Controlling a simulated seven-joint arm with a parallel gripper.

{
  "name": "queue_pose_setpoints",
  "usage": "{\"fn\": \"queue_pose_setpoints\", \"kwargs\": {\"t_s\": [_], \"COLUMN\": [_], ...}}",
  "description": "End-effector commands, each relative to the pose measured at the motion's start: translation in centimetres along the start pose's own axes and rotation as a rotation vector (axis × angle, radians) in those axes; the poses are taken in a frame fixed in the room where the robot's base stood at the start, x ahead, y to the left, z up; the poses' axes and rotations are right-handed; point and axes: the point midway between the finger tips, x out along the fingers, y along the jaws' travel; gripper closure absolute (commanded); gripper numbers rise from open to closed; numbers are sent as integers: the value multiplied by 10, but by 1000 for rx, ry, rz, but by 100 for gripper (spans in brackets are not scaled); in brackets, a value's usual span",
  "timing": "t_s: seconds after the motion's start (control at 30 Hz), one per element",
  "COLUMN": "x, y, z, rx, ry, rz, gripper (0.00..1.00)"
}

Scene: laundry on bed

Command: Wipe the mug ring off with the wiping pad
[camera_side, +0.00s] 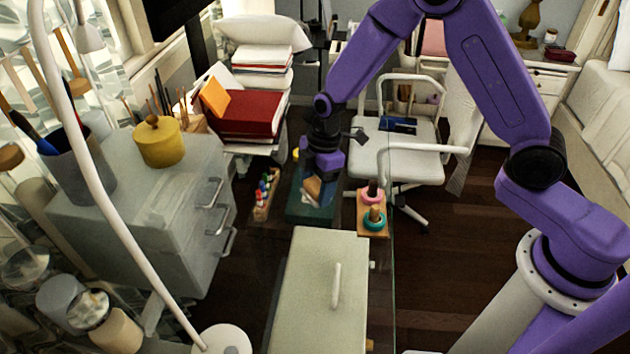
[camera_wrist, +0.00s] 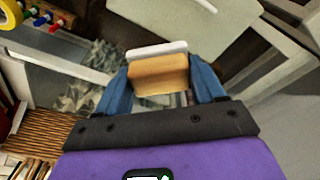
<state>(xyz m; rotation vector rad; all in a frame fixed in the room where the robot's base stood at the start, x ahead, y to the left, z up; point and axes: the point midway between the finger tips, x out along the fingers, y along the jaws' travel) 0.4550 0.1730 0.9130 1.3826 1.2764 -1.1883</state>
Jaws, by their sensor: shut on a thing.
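My gripper (camera_side: 318,178) is shut on the wiping pad (camera_side: 312,190), a tan block. In the wrist view, my gripper (camera_wrist: 161,78) has a blue finger on each side of the pad (camera_wrist: 158,74), which shows a white layer along its far edge. In the side view the pad is low over a dark teal panel (camera_side: 308,212) on the glass table. I cannot tell whether the pad touches the surface. I cannot make out the mug ring in either view; the pad and gripper may hide it.
A rack of small coloured bottles (camera_side: 265,192) stands left of the teal panel. A wooden stand with pink and teal rings (camera_side: 374,222) is to its right. A pale box with a handle (camera_side: 318,290) fills the nearer table. A white chair (camera_side: 395,150) stands behind.

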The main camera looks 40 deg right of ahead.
Motion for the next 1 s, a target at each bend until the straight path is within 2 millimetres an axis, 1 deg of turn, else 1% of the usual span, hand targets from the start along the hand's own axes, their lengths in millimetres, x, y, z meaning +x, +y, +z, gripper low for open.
{"fn": "queue_pose_setpoints", "kwargs": {"t_s": [0.73, 0.8, 0.83, 0.87, 1.0], "x": [66, 80, 81, 78, 78], "y": [0, -1, 3, 6, 15], "z": [10, 12, 14, 16, 24], "rx": [0, 0, 3, 2, 1], "ry": [-1, -2, 0, 2, 1], "rz": [-1, -4, -1, 2, 0], "gripper": [56, 56, 55, 60, 60]}}
